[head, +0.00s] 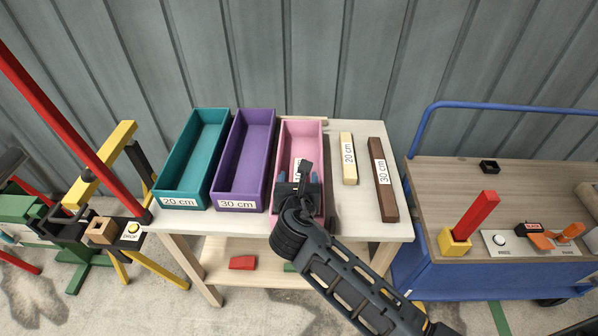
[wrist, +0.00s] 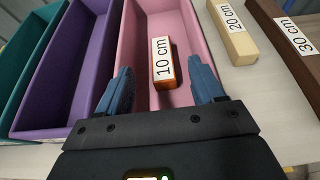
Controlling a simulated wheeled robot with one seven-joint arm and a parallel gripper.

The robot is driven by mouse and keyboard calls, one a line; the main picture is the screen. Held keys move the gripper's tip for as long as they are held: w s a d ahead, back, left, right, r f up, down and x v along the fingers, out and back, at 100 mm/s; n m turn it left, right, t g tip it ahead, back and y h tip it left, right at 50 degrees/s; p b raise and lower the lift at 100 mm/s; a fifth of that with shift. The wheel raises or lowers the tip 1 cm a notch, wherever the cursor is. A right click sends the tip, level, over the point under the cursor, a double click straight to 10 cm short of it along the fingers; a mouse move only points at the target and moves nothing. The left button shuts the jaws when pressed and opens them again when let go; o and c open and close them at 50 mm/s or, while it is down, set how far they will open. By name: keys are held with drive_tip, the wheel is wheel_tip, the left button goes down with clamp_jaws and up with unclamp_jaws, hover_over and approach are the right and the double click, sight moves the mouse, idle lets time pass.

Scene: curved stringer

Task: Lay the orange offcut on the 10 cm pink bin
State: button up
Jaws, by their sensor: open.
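The pink bin (head: 301,127) stands on the pale table at the right of a row of bins. In the wrist view its pink wall (wrist: 200,45) surrounds the orange offcut (wrist: 168,85), a short block with a white "10 cm" label on top. The offcut lies inside the bin, apart from the side walls. In the head view my gripper (head: 298,178) covers the bin's near part and most of the offcut. My gripper (wrist: 160,72) is open, its blue fingers apart on either side of the near end of the offcut, with nothing held. The bin's front label is hidden.
A teal bin (head: 168,188) and a purple bin (head: 224,190) stand left of the pink one. A cream 20 cm bar (head: 348,172) and brown 30 cm bar (head: 386,190) lie to its right. A blue trolley (head: 430,270) stands right, a yellow sawhorse (head: 117,150) left.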

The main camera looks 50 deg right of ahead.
drive_tip(key=v, duration=0.5)
drive_tip(key=shift+s+a+r, duration=0.2)
drive_tip(key=shift+a, duration=0.1)
